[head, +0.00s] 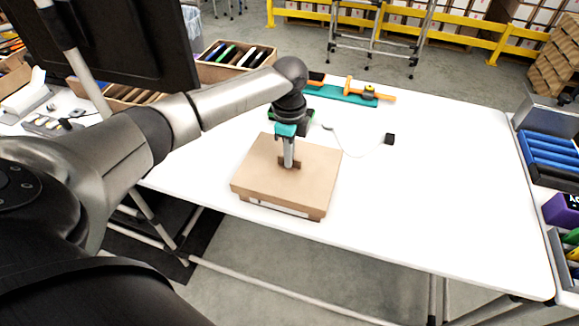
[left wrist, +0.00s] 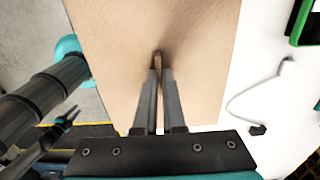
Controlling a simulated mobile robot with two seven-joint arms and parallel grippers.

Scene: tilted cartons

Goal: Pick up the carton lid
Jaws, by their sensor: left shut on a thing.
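The carton lid (head: 280,178) is a flat, light brown cardboard piece on top of a shallow carton (head: 262,203) near the table's front edge. A narrow pale strip shows on the carton's front side. My left gripper (head: 289,165) points down at the middle of the lid and is shut on a small brown tab there. In the left wrist view the fingers (left wrist: 160,75) close on this tab, and the lid (left wrist: 110,40) fills the area around them. I cannot tell whether the lid is apart from the carton. My right gripper is not in view.
The white table (head: 440,190) is clear to the right of the carton. A thin cable with a black plug (head: 390,139) lies behind it. A teal and orange tool (head: 350,92) lies at the back. A box of folders (head: 235,60) and a dark monitor (head: 110,45) stand at left.

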